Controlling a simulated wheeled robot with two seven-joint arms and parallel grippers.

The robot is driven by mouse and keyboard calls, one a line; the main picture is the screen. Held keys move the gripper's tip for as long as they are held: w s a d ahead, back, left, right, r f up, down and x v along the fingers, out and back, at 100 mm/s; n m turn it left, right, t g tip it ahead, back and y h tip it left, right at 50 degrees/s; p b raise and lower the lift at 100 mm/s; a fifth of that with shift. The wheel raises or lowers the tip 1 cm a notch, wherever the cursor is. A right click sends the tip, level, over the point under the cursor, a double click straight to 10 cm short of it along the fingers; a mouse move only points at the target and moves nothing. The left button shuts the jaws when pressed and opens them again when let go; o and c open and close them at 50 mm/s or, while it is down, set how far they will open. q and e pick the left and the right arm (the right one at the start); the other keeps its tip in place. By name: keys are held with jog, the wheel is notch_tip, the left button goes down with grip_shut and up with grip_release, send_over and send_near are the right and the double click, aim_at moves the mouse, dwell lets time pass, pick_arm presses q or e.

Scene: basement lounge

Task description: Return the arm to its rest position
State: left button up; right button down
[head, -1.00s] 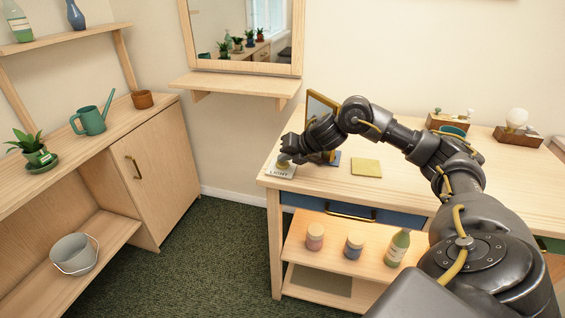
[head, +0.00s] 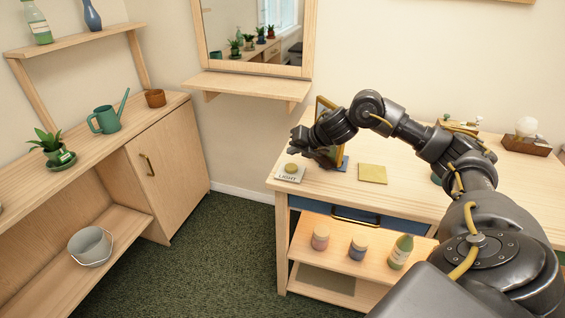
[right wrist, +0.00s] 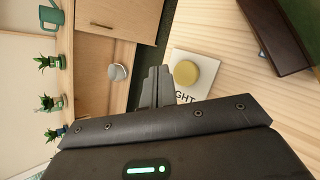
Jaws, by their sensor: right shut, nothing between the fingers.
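My right arm reaches in from the right over the wooden desk (head: 420,200). My right gripper (head: 297,137) is above the desk's left end, shut and empty, a little above and behind a light switch plate (head: 289,173) marked LIGHT with a round yellow button. In the right wrist view, the closed fingers (right wrist: 157,88) show beside the yellow button (right wrist: 186,73), apart from it in the picture. My left gripper is not in view.
A yellow square (head: 372,174) lies on the desk.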

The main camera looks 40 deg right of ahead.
notch_tip(320, 180, up, 2)
jog(key=shift+r+p, duration=0.25)
jog(key=shift+p, duration=0.55)
jog(key=shift+f, duration=0.1)
